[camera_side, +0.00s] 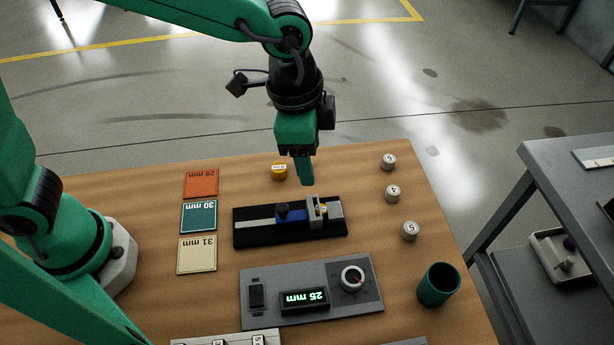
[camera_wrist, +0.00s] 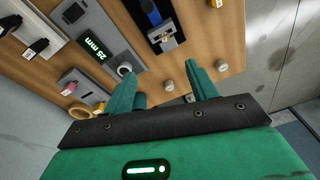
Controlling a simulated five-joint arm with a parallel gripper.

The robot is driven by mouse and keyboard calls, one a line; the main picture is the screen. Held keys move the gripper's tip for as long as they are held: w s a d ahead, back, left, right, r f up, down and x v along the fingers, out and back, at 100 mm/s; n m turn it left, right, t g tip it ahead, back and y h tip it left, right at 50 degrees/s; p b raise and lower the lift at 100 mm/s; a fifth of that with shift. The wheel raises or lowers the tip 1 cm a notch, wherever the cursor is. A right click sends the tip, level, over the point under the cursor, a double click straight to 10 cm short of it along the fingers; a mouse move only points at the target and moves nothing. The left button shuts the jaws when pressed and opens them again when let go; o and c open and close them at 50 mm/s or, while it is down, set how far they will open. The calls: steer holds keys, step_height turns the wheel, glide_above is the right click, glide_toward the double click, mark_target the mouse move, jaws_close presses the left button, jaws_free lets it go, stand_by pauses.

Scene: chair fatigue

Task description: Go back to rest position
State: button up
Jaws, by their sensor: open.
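My gripper (camera_side: 304,183) hangs above the wooden table, above and just behind the black-based clamp fixture (camera_side: 240,238) in the side view. In the wrist view the green fingers of my gripper (camera_wrist: 160,70) stand apart, with nothing held between them. The fixture, with a blue part and a grey metal block, also shows in the wrist view (camera_wrist: 165,38). The arm is extended over the table.
Several pale numbered cylinders, one marked 4 (camera_side: 392,193), stand along the right. A grey panel (camera_side: 262,313) reads 25 mm. A green cup (camera_side: 438,285) is at front right. Orange (camera_side: 201,183), teal (camera_side: 198,217) and cream (camera_side: 197,254) plates lie left. A grey cart (camera_side: 560,150) stands right.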

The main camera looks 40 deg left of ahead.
steer(key=s+a+r+n+t, duration=0.1)
steer(key=a+r+n, duration=0.2)
steer(key=a, duration=0.5)
steer(key=s+a+r+n+t, duration=0.1)
steer(key=a+r+n, duration=0.2)
steer(key=a, duration=0.5)
steer(key=s+a+n+t+y, duration=0.1)
steer(key=s+a+n+t, duration=0.1)
steer(key=s+a+n, duration=0.4)
steer(key=s+a, duration=0.1)
steer(key=a, duration=0.3)
steer(key=shift+s+a+r, duration=0.25)
steer(key=shift+s+a, duration=0.1)
steer(key=shift+a, duration=0.05)
